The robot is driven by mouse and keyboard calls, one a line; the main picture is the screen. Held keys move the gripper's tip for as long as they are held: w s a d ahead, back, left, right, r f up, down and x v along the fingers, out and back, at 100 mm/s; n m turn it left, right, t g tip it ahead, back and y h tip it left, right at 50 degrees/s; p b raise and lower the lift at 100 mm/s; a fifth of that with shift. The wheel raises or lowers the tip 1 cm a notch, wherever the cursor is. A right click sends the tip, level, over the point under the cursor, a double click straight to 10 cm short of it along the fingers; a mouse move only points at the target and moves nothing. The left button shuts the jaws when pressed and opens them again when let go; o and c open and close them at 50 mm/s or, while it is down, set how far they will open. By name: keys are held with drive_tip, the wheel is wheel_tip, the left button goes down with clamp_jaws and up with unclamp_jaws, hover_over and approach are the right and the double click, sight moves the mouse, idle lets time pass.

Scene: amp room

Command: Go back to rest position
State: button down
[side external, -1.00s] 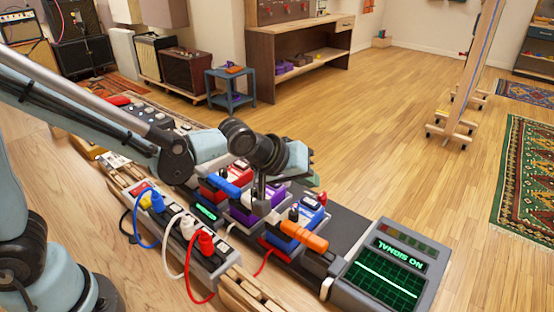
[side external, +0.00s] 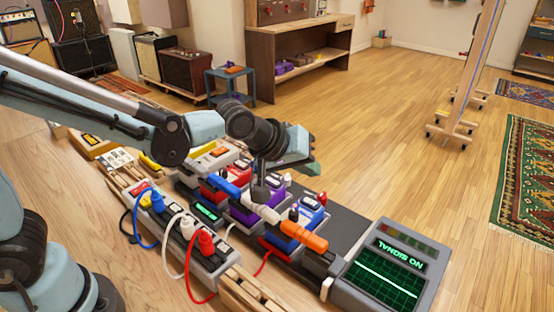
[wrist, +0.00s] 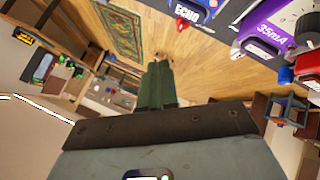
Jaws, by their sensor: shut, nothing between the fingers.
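My gripper (side external: 306,163) is in the air above and behind the pedal row in the side external view. Its dark green fingers point away from the pedals, toward the open floor. In the wrist view the two fingers (wrist: 157,85) are together with nothing between them. Below my wrist stands the pedalboard (side external: 340,228) with a red pedal, a purple pedal (side external: 243,212) and a blue pedal (side external: 308,212). A blue plug (side external: 222,183), a white plug (side external: 262,208) and an orange plug (side external: 303,236) lie along their near side.
A power strip (side external: 222,262) with blue, white and red cables runs along the near side. A signal display (side external: 385,270) reading "NO SIGNAL" upside down is at the right end. Open wooden floor (side external: 400,170) lies beyond. A small blue table (side external: 228,92) stands behind.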

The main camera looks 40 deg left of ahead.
drive_tip(key=s+a+m+g+y, duration=0.1)
drive_tip(key=s+a+m, duration=0.4)
drive_tip(key=s+a, duration=1)
drive_tip(key=shift+r+g+y, duration=0.25)
drive_tip(key=shift+g+y, duration=0.15)
drive_tip(key=shift+y, duration=0.5)
